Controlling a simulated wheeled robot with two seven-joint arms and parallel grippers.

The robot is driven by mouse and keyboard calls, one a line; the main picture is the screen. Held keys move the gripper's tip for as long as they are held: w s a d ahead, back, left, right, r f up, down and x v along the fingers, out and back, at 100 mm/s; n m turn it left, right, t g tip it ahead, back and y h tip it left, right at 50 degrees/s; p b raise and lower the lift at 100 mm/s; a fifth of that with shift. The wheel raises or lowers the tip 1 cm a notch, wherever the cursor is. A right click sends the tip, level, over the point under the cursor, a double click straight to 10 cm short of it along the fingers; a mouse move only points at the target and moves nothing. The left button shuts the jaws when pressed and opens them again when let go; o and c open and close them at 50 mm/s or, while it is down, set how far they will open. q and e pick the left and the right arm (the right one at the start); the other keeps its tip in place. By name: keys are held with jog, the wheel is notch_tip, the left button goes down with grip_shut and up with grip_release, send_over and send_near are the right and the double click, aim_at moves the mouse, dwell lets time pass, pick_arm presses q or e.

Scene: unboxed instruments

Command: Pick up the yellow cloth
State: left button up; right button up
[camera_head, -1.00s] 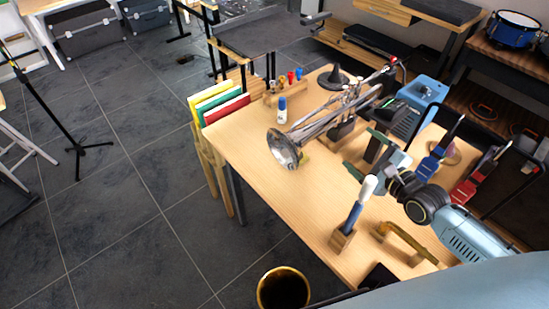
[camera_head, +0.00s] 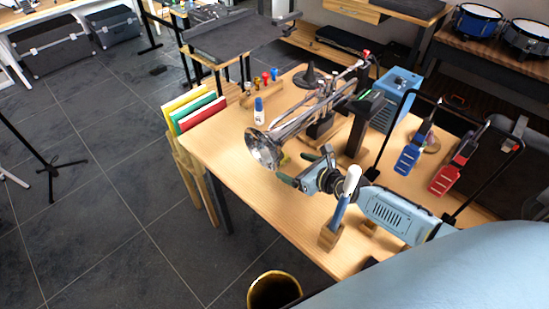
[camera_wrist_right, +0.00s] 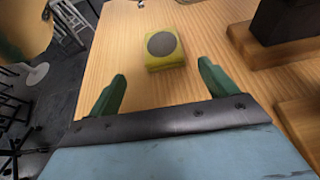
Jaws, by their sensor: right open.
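The yellow cloth (camera_wrist_right: 165,60) is a small, thick folded square with a grey round patch on top. It lies flat on the wooden table, just beyond my right gripper's fingertips in the wrist view. In the head view only a bit of the cloth (camera_head: 285,160) shows beside the trumpet's bell. My right gripper (camera_wrist_right: 162,78) is open and empty, its green fingers spread with the cloth ahead of the gap. The right gripper (camera_head: 307,168) is also seen in the head view, low over the table near the bell. My left gripper is not in view.
The silver trumpet (camera_head: 290,132) stands close by, its bell (camera_wrist_right: 22,28) at the wrist view's upper left. A white-tipped blue tool in a wooden block (camera_head: 328,237) stands by my right arm. A white bottle (camera_head: 258,112) is behind the bell. The table's front left is clear.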

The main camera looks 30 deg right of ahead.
aim_at(284, 161)
jog(key=x, duration=0.1)
jog(key=b+x, duration=0.1)
jog(key=x, duration=0.1)
jog(key=b+x, duration=0.1)
jog(key=shift+w+d+f, duration=0.3)
jog(key=shift+w+a+f, duration=0.1)
jog(key=shift+w, duration=0.25)
jog(key=c, duration=0.8)
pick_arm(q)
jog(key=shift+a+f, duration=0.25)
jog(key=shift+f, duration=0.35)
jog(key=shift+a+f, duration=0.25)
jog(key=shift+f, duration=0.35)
pick_arm(e)
jog(key=c, duration=0.4)
jog(key=shift+o, duration=0.2)
